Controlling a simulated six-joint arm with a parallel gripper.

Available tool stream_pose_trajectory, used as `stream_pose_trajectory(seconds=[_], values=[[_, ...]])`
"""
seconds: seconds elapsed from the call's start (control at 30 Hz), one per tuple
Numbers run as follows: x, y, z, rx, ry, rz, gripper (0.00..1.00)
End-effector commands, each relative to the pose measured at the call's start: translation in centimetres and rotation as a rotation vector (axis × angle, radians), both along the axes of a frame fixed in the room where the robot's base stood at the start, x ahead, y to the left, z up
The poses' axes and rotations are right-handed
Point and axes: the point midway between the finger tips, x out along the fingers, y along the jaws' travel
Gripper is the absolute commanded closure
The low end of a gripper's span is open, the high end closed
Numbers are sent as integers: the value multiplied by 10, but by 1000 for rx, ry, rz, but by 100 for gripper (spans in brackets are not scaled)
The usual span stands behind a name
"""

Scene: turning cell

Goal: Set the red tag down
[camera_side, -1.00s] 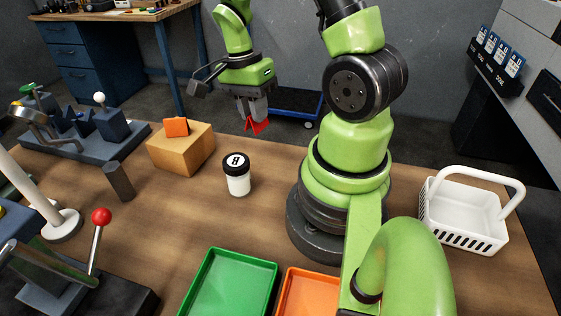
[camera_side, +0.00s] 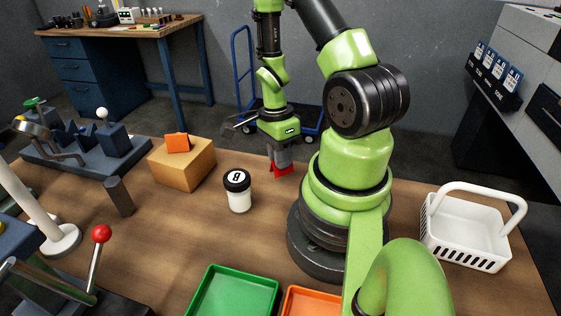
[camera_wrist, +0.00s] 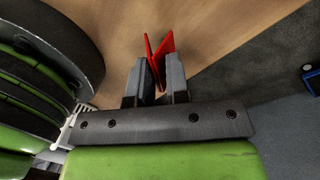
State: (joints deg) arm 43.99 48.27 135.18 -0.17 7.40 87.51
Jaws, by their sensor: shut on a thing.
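The red tag (camera_side: 281,171) is a small folded piece, like a tent. My gripper (camera_side: 281,158) is shut on it and points down over the far edge of the wooden table, behind the white jar. In the wrist view the red tag (camera_wrist: 160,48) sticks out between the two fingertips of my gripper (camera_wrist: 159,68), with the wooden tabletop (camera_wrist: 215,25) beyond it. The tag is at or just above the tabletop; I cannot tell whether it touches. The fingers hide part of it.
A white jar with a black lid (camera_side: 238,192) stands left of my gripper. A wooden block (camera_side: 183,165) bears an orange tag (camera_side: 177,142). A green tray (camera_side: 235,292), an orange tray (camera_side: 312,302) and a white basket (camera_side: 465,240) are nearer. The tabletop between jar and block is clear.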

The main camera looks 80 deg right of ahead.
Motion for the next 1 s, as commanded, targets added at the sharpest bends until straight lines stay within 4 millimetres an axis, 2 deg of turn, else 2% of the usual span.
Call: stream_pose_trajectory(seconds=[0.17,0.5,0.53,0.63,1.0], values=[[-1,0,-17,1,2,1,100],[0,0,-19,0,0,0,100],[0,0,-20,0,0,0,82],[0,0,-19,-1,-1,0,59],[0,0,-16,-2,-1,2,58]])
